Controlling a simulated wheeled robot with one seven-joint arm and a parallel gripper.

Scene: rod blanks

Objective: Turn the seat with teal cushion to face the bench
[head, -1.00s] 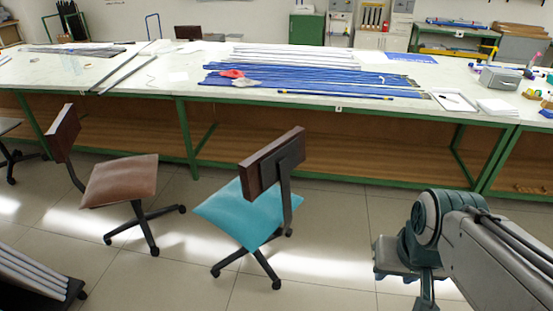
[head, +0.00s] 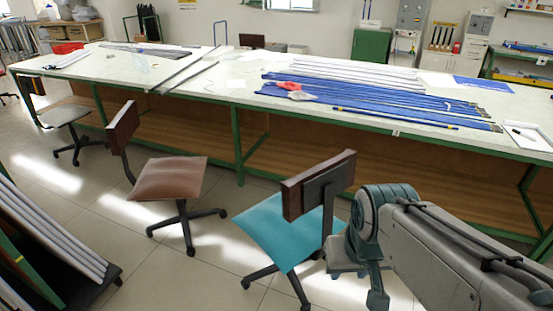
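The seat with the teal cushion (head: 275,232) stands on the floor in front of the bench (head: 228,88), right of the middle. Its dark wooden backrest (head: 300,196) rises at the cushion's right side, with the support post on the face turned toward me. The cushion's open front points mostly left, along the bench rather than squarely at it. My arm reaches in from the lower right, and its rounded joint overlaps the seat's right side in the picture. Whether they touch cannot be told. My gripper's fingers are not visible.
A rack of rods (head: 60,235) is at the lower left. Blue rods (head: 370,97) lie on the bench. Floor between the chairs and rack is clear.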

